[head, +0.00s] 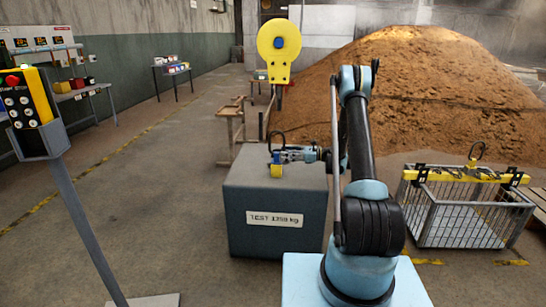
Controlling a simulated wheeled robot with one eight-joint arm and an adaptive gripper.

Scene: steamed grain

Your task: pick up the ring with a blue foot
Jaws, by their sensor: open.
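A dark ring (277,136) stands up at the top of the grey test block (240,200), near the middle of the view. Its foot is small and partly covered by my gripper, so I cannot clearly make out its colour. My gripper (277,154) reaches in from the right, low over the block, with its tip at the ring. The jaws are open; whether they are around the ring or beside it I cannot tell. A small yellow piece (277,171) shows just below the gripper tip.
A yellow crane block (279,43) with a blue centre hangs beyond the test block. A wire basket (465,222) with a yellow lifting beam (448,175) and another dark ring (476,151) stands at right. A control post (72,205) stands at left. The floor between post and block is clear.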

